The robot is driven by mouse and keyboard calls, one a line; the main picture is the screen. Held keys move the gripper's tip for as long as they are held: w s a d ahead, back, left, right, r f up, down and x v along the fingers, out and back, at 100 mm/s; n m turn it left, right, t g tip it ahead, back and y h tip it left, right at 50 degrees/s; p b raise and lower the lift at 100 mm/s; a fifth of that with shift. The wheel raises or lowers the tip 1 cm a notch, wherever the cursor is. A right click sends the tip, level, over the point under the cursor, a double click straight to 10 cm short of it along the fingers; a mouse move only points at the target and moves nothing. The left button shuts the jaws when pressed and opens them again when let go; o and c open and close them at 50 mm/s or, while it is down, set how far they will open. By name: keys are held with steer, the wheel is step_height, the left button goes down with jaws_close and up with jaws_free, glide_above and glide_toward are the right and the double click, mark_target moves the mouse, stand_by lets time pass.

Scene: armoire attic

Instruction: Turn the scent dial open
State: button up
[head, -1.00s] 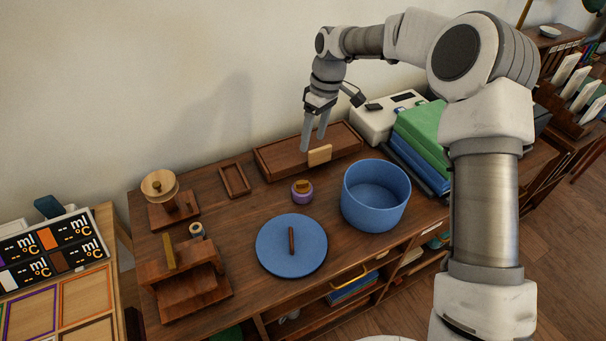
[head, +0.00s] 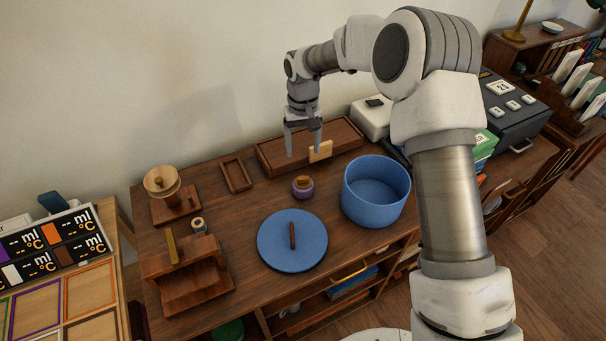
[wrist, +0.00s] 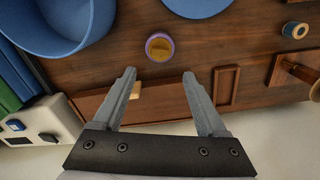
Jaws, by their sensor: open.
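The scent dial seems to be the small round purple piece with a wooden top (head: 302,188). It stands on the wooden desk between the blue lid and the long wooden box. It also shows in the wrist view (wrist: 160,47), just beyond the fingertips and centred between them. My gripper (head: 303,152) is open and empty, fingers pointing down, above and behind the dial near the long box. In the wrist view my gripper (wrist: 159,75) shows both fingers spread wide, with nothing between them. Neither finger appears to touch the dial.
A blue pot (head: 376,194) stands right of the dial, and a blue lid (head: 280,250) with a wooden handle lies in front. The long wooden box (head: 275,158) with a pale tab (head: 321,151) is behind. A small frame (head: 236,175) and wooden stands are left.

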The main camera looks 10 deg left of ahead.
mark_target(303, 178)
step_height(303, 178, down, 11)
stand_by(0.3)
